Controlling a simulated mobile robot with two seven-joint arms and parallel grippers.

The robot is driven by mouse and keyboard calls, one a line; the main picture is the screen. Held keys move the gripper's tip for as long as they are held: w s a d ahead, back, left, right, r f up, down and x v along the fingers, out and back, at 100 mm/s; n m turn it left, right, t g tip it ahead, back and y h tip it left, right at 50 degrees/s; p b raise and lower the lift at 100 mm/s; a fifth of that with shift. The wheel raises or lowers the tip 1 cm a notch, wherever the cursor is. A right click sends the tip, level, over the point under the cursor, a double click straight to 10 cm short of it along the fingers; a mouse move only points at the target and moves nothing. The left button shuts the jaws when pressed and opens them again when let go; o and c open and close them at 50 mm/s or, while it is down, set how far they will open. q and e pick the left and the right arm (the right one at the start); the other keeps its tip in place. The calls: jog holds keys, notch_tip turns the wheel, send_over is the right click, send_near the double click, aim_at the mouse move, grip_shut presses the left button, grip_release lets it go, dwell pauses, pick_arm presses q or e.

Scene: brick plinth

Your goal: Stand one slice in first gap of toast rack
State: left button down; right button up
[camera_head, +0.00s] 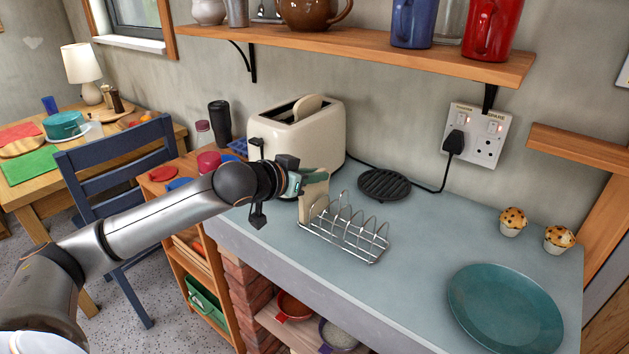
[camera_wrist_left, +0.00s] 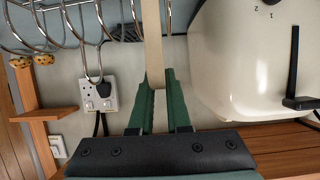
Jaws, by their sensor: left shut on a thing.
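My left gripper (camera_head: 309,179) is shut on a pale bread slice (camera_head: 313,199) at the left end of the wire toast rack (camera_head: 354,243). The slice stands upright, edge-on between the green fingers in the left wrist view (camera_wrist_left: 153,38). Rack wires (camera_wrist_left: 88,40) show close beside it there. I cannot tell whether its lower edge is between the first loops or touches the rack. The rack's other gaps are empty. The cream toaster (camera_head: 299,137) stands behind, with another slice (camera_head: 307,107) poking from its slot. My right gripper is not in view.
A black trivet (camera_head: 384,185) lies behind the rack. A teal plate (camera_head: 505,309) and two muffins (camera_head: 512,222) are to the right. A wooden shelf (camera_head: 380,47) with mugs hangs above. The worktop between rack and plate is clear.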

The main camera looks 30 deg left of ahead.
pick_arm(q)
jog(key=shift+f, duration=0.45)
jog(key=shift+r, duration=0.1)
jog(key=shift+f, duration=0.2)
jog(key=c, duration=0.9)
grip_release()
